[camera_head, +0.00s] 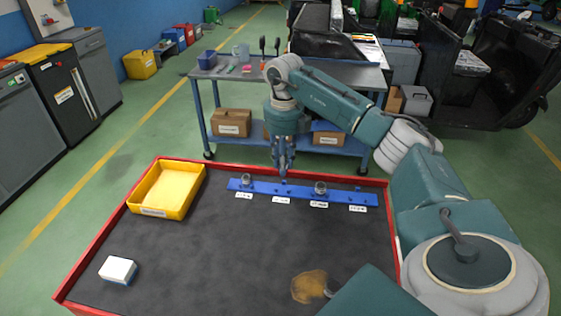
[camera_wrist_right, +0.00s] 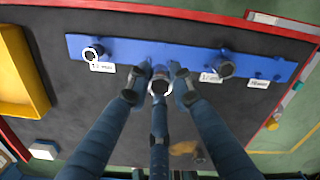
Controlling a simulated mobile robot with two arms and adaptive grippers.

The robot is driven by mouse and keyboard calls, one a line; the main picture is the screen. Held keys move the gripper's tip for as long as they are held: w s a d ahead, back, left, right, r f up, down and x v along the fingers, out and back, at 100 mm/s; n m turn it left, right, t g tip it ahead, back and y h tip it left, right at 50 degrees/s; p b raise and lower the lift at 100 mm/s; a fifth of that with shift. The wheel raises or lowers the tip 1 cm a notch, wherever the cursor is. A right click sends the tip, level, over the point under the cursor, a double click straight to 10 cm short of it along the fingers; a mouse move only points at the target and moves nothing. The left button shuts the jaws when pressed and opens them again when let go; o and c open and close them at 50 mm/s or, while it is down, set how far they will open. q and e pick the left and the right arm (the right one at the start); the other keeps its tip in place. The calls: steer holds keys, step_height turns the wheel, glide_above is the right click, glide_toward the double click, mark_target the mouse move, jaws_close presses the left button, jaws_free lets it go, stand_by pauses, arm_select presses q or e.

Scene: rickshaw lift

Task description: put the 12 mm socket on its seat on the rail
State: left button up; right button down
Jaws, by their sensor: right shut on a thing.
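The blue rail (camera_head: 340,196) lies along the far edge of the dark tray top, with white labels in front of it, too small to read. One socket (camera_head: 246,180) stands at its left part and another (camera_head: 320,187) right of the middle. My right gripper (camera_head: 283,170) points down over the rail between them. In the right wrist view its fingers (camera_wrist_right: 158,82) are shut around a metal socket (camera_wrist_right: 159,88), seen end-on at the rail's near edge. I cannot read its size or tell whether it touches the rail. My left gripper is not in view.
A yellow bin (camera_head: 190,194) stands at the tray's left back corner. A white box (camera_head: 118,269) lies at front left and a brown patch (camera_head: 309,286) at front right. A red rim (camera_head: 92,247) borders the tray. The middle is clear. A workbench (camera_head: 348,75) stands behind.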

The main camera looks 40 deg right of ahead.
mark_target(283, 189)
steer(key=shift+s+a+f+b, duration=0.1)
steer(key=shift+f+b, duration=0.55)
steer(key=shift+f, duration=0.2)
steer(key=shift+f+b, duration=0.8)
steer(key=shift+f, duration=0.15)
steer(key=shift+f+b, duration=0.35)
steer(key=shift+f, duration=0.5)
steer(key=shift+p, duration=0.3)
steer(key=shift+p, duration=0.45)
steer(key=shift+f, duration=0.8)
stand_by(0.4)
steer(key=shift+f, duration=0.2)
stand_by(0.9)
